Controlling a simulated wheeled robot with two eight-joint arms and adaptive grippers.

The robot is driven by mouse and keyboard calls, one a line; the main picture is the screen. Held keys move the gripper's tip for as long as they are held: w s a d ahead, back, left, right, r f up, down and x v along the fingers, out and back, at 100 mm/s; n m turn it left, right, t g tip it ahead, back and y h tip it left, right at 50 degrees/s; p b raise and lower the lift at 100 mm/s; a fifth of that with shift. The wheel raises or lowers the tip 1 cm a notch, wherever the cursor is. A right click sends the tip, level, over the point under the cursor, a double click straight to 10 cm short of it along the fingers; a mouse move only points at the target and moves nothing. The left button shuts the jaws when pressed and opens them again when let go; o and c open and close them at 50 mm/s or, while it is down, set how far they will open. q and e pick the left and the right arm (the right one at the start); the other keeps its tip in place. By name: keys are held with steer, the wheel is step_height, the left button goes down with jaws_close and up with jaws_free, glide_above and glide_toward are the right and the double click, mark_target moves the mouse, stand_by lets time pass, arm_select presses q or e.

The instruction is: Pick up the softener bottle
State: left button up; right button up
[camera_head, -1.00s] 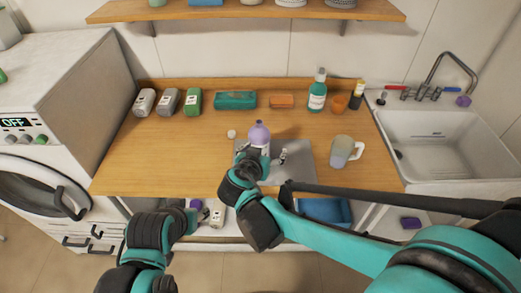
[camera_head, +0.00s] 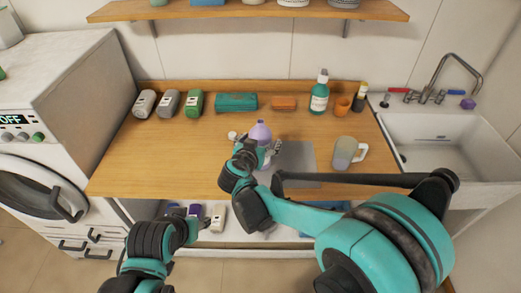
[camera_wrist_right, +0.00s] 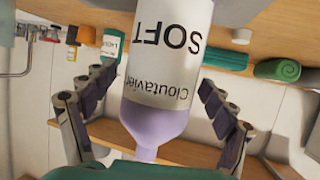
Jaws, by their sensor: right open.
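The softener bottle (camera_head: 260,133) is lavender with a white label and stands on the grey mat (camera_head: 298,160) on the wooden counter. In the right wrist view the bottle (camera_wrist_right: 160,75) appears upside down, its label reading "SOFT". My right gripper (camera_head: 262,154) is open at the bottle, with a finger on each side of it; in the wrist view (camera_wrist_right: 156,85) gaps show between the fingers and the bottle. The arm hides the bottle's lower part in the head view. My left gripper (camera_head: 203,222) is low in front of the counter, away from the bottle; its jaw state is unclear.
A mug (camera_head: 346,153) stands right of the bottle and a small white round item (camera_head: 232,135) to its left. The left counter front is clear.

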steer(key=shift+s+r, duration=0.1)
steer(key=shift+s, duration=0.05)
steer(key=shift+c, duration=0.6)
arm_select(q)
steer(key=shift+r, duration=0.1)
arm_select(e)
steer(key=c, duration=1.6)
